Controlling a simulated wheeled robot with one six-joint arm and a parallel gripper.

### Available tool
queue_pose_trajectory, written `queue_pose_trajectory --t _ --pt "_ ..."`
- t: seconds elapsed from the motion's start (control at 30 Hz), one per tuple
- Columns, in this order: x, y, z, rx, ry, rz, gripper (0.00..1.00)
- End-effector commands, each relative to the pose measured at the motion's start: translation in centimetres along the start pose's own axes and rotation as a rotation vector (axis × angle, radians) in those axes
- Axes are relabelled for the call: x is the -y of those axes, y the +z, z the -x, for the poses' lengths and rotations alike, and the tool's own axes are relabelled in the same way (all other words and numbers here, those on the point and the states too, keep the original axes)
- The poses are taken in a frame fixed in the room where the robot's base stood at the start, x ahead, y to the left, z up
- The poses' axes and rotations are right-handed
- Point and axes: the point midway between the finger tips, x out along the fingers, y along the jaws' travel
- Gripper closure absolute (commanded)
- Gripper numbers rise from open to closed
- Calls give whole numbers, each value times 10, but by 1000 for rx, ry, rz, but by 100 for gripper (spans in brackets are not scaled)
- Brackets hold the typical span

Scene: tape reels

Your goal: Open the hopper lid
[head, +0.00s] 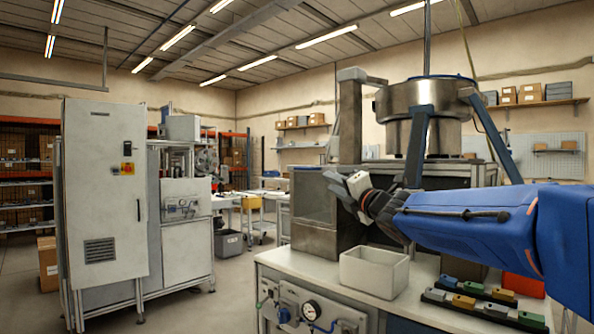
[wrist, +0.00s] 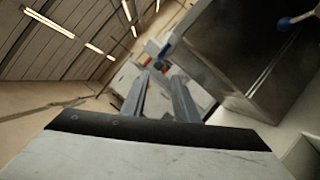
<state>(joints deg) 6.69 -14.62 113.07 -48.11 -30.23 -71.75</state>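A grey metal box (head: 314,202), which looks like the hopper, stands on the white workbench behind my gripper. I cannot clearly make out its lid in the head view. In the wrist view a large dark metal box (wrist: 235,50) fills the upper right, with a blue ball knob (wrist: 283,24) on a thin rod near its upper edge. My gripper (head: 345,183) is in front of the box in the head view, hiding part of it. In the wrist view its two fingers (wrist: 157,80) stand apart with nothing between them; the box is to their right.
A white open bin (head: 374,273) sits on the bench (head: 330,297) below my gripper. Trays of coloured blocks (head: 463,302) lie at the bench's right. A steel bowl (head: 424,100) on blue struts rises behind my arm. A tall cabinet (head: 105,195) stands left, with open floor between.

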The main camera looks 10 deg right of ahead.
Motion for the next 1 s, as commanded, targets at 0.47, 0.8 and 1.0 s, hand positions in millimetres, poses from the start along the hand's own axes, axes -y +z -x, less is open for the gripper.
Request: queue_pose_trajectory --t 0.47,0.8,1.0 --pt "-1 0 -52 -3 5 6 73" --pt "-1 0 -111 -3 4 6 73" --pt "-1 -1 -144 -3 4 5 73"
